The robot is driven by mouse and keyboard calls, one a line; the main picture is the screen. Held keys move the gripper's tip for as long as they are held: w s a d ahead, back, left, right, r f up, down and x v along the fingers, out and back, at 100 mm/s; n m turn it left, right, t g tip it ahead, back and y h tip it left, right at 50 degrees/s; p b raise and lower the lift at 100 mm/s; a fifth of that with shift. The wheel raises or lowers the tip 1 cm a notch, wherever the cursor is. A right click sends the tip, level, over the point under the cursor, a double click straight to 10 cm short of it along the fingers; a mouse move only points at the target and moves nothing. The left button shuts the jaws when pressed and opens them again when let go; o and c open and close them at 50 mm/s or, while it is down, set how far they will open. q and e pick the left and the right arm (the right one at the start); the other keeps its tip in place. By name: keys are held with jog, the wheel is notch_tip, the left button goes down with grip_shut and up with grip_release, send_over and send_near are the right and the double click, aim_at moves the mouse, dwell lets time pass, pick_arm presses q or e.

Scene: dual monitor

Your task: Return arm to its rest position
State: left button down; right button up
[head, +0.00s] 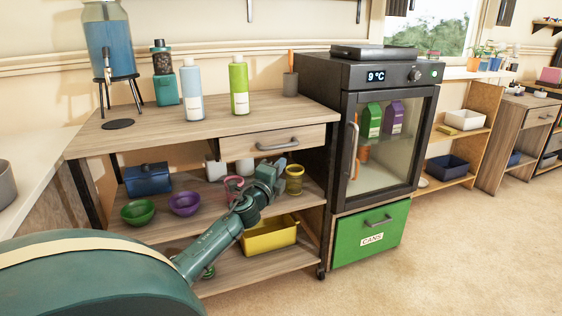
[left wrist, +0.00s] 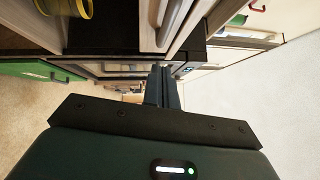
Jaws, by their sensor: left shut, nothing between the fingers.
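My left arm comes in from the lower left in the head view and reaches across the front of the wooden shelf unit (head: 175,127). My left gripper (head: 270,172) is in front of the shelf opening, below the wooden drawer (head: 270,143). It is just left of a yellow jar (head: 294,180) in the picture; I cannot tell whether they touch. In the left wrist view the fingers (left wrist: 163,82) are together with nothing between them. My right gripper is in neither view.
A purple bowl (head: 185,203), a green bowl (head: 138,211) and a yellow bin (head: 269,238) are on the shelves near my arm. A small fridge (head: 385,140) stands to the right above a green drawer (head: 350,240) labelled CANS. The floor (head: 440,260) at right is clear.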

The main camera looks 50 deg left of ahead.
pick_arm(q)
jog(key=p+v, duration=0.1)
jog(key=v, duration=0.7)
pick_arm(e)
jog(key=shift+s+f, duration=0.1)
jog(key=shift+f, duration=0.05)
pick_arm(q)
jog(key=shift+f, duration=0.15)
